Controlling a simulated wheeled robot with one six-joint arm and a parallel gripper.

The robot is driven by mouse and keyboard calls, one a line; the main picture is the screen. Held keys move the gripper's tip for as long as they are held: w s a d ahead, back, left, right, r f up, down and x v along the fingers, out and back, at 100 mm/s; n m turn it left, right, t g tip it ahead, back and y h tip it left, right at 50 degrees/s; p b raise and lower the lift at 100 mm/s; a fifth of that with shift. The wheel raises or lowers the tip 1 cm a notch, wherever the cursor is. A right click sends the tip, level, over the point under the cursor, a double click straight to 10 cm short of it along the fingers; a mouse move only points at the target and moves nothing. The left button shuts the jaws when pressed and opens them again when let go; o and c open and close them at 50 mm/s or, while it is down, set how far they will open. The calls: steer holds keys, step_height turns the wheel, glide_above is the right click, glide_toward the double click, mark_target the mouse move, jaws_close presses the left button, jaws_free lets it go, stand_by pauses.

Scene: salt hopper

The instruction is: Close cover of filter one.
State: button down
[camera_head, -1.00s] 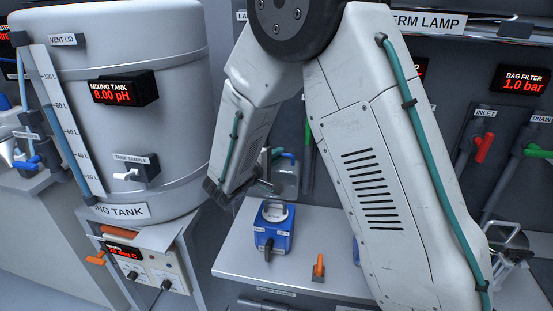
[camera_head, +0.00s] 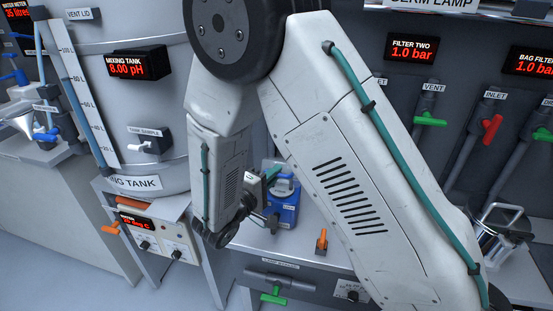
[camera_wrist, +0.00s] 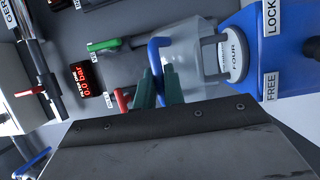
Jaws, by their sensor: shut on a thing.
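The blue filter unit (camera_head: 284,208) sits on the grey bench, partly behind my arm. The wrist view shows its blue body (camera_wrist: 252,28) with LOCK and FREE labels and a pale round piece marked FOUR (camera_wrist: 236,60). A clear cover (camera_wrist: 195,45) stands raised beside the round piece. A bent blue handle (camera_wrist: 157,48) shows at this cover. My gripper's green fingers (camera_wrist: 158,86) are shut on the blue handle. In the head view my gripper (camera_head: 274,172) is small and partly hidden by my wrist. I cannot read which filter this is.
An orange lever (camera_head: 321,241) stands on the bench right of the unit. The mixing tank (camera_head: 120,100) and an orange-handled box (camera_head: 157,235) are at left. Green and red valve handles (camera_head: 491,129) are on the right wall. A metal-framed vessel (camera_head: 500,236) stands at far right.

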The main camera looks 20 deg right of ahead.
steer(key=shift+s+a+f+m+t+h, duration=0.35)
steer(key=shift+f+h, duration=0.3)
steer(key=shift+f, duration=0.35)
steer(key=shift+s+a+f+m+t+h, duration=0.25)
steer(key=shift+s+f+m+h, duration=0.15)
steer(key=shift+f+h, duration=0.5)
steer(key=shift+s+a+f+m+t+h, duration=0.2)
steer(key=shift+s+f+m+t+h, duration=0.2)
steer(key=shift+f, duration=0.75)
steer(key=c, duration=1.5)
jaws_free()
steer(key=shift+a, duration=0.1)
steer(key=v, duration=0.8)
steer(key=shift+r, duration=0.1)
